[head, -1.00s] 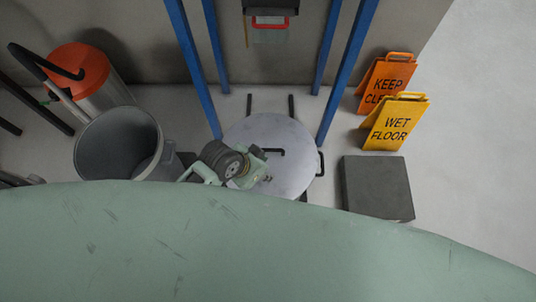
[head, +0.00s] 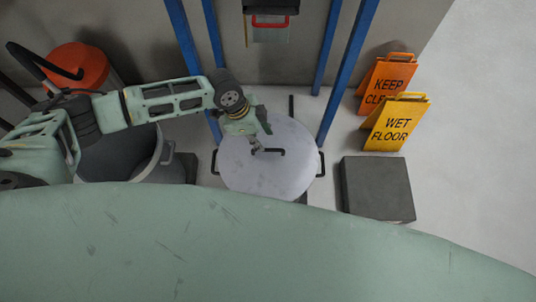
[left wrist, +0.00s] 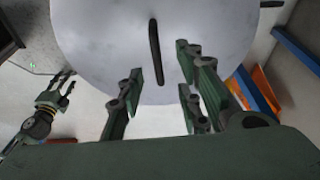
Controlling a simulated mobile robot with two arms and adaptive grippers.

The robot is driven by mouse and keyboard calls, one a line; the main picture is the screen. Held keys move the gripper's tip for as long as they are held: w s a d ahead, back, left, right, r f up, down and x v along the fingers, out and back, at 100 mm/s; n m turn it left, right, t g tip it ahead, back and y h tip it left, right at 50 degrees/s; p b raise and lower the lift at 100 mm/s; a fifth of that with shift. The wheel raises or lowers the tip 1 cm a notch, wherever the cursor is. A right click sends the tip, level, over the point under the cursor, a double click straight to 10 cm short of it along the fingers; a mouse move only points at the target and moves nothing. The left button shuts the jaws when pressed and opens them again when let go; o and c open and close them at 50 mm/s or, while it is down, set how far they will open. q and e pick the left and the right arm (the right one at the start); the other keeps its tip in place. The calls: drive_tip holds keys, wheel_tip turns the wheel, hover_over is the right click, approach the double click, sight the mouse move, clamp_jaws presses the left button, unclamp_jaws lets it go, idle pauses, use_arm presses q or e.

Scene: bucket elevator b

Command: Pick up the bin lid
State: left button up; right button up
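The bin lid (head: 262,178) is a round pale grey disc with a dark bar handle (head: 270,152) across its middle. In the head view my left gripper (head: 258,146) is over the lid, at the left end of the handle. In the left wrist view it (left wrist: 158,90) is open and empty. The handle (left wrist: 156,52) lies ahead of the gap between its fingers, and the lid (left wrist: 100,40) fills the top. My right gripper (left wrist: 64,84) shows small at the left of the wrist view, its fingers apart. It is not in the head view.
A grey bin (head: 120,160) and an orange-topped bin (head: 75,60) stand left, partly behind my arm. Blue posts (head: 345,75) rise behind the lid. A dark block (head: 377,188) and the yellow sign (head: 397,124) and orange sign (head: 386,82) are at right. Floor beyond is clear.

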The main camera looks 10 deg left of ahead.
sight(267, 149)
use_arm(q)
drive_tip(key=x, duration=0.6)
drive_tip(key=shift+s+d+f, duration=0.15)
drive_tip(key=shift+d, duration=0.2)
clamp_jaws()
idle(0.3)
